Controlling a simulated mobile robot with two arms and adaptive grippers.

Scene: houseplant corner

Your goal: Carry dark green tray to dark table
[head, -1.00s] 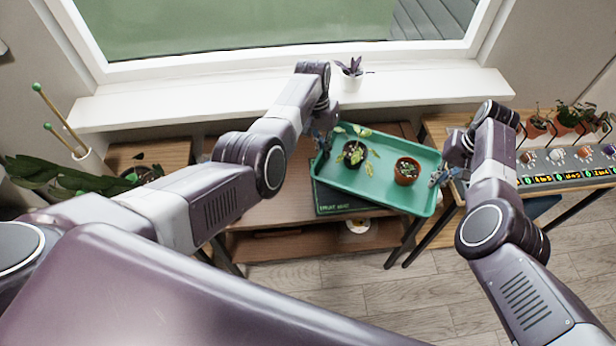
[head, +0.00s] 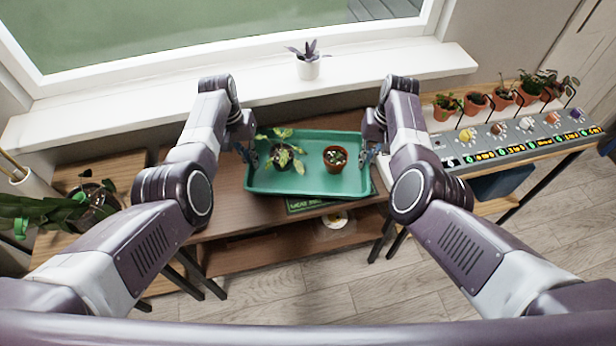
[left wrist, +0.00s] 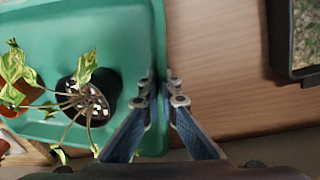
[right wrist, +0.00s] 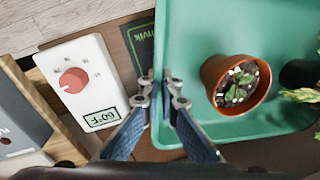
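The dark green tray (head: 310,186) is over the brown wooden table (head: 215,215), beneath the window sill. On it stand a dark pot with a variegated plant (head: 283,156) and a terracotta pot with a small plant (head: 335,160). My left gripper (head: 247,155) is at the tray's left rim; in the left wrist view its fingers (left wrist: 162,95) close on either side of the rim. My right gripper (head: 373,153) is at the right rim; in the right wrist view its fingers (right wrist: 160,92) straddle that rim. I cannot tell whether the tray's underside touches anything.
A green mat or book (head: 308,204) shows under the tray's front edge. A white box with a red dial (right wrist: 85,82) lies beside the right rim. A control panel (head: 525,140) and potted plants (head: 503,97) occupy the right-hand table. A potted purple plant (head: 307,68) is on the sill.

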